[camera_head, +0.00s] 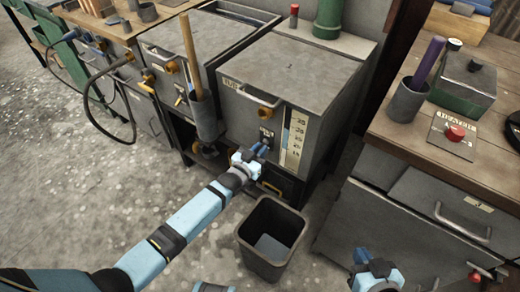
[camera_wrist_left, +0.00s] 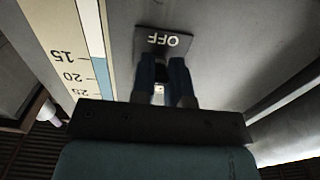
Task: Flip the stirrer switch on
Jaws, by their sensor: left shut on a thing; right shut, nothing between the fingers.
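A small dark switch plate (camera_head: 266,134) is on the front of the right grey tank (camera_head: 290,75), left of a level scale. In the left wrist view the plate (camera_wrist_left: 163,40) reads OFF, upside down. My left gripper (camera_head: 262,149) is at this plate, and its blue fingers (camera_wrist_left: 165,82) are shut on the switch lever (camera_wrist_left: 159,89), which they mostly hide. The lever's exact position cannot be made out. My right gripper (camera_head: 365,262) is shut and empty, low at the bottom of the head view, away from the tanks.
A black bin (camera_head: 272,238) stands on the floor below the tank. A second grey tank (camera_head: 185,50) with a wooden pole in a grey cup is to the left. A wooden-topped cabinet (camera_head: 400,128) with a red heater button (camera_head: 455,133) is at right. Open floor lies at left.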

